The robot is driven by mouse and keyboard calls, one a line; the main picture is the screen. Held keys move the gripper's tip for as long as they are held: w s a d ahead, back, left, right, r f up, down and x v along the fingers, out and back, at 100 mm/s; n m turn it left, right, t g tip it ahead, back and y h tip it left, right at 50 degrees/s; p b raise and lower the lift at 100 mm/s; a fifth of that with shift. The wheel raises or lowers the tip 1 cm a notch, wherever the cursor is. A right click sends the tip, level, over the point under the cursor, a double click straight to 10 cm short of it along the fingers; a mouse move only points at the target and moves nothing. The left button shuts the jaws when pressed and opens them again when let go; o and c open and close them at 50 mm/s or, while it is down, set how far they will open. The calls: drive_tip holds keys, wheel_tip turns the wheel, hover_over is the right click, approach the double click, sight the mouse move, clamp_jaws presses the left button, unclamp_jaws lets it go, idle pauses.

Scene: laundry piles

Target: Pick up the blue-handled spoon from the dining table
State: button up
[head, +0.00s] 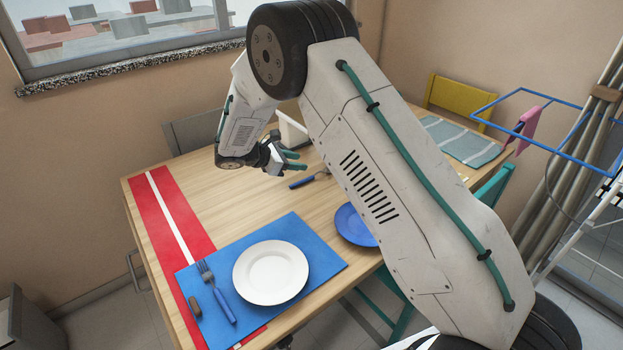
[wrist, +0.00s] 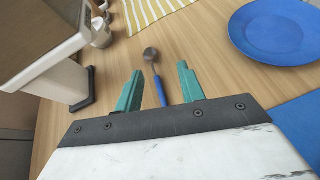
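The blue-handled spoon lies on the wooden dining table (head: 190,175). In the head view its blue handle (head: 301,183) shows just below and right of my gripper (head: 297,161). In the wrist view the spoon's grey bowl (wrist: 151,54) points away from me, and its blue handle (wrist: 160,92) runs back between my two teal fingers. My gripper (wrist: 159,80) is open, with one finger on each side of the spoon in that view. Nothing is between the fingers' grip, and the spoon still rests on the table. The exact height of my gripper above it is hard to tell.
A blue plate (wrist: 277,32) lies right of the spoon. A white stand with a flat panel (wrist: 58,80) is close on the left, with white cups (wrist: 101,33) behind. A striped cloth (wrist: 155,12) lies beyond. A blue placemat (head: 195,275) holds a white plate (head: 270,272) and fork (head: 215,290).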

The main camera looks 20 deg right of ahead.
drive_tip(key=n+t, duration=0.1)
drive_tip(key=n, duration=0.1)
approach(310, 177)
drive_tip(key=shift+w+d+r+h, duration=0.1)
drive_tip(key=shift+w+d+h, duration=0.05)
drive_tip(key=shift+w+h, duration=0.15)
drive_tip(key=shift+w+d+f, duration=0.1)
drive_tip(key=shift+d+f, duration=0.05)
drive_tip(key=shift+f, duration=0.1)
drive_tip(key=x, duration=0.7)
drive_tip(key=shift+d+f, duration=0.15)
drive_tip(key=shift+f, duration=0.15)
clamp_jaws()
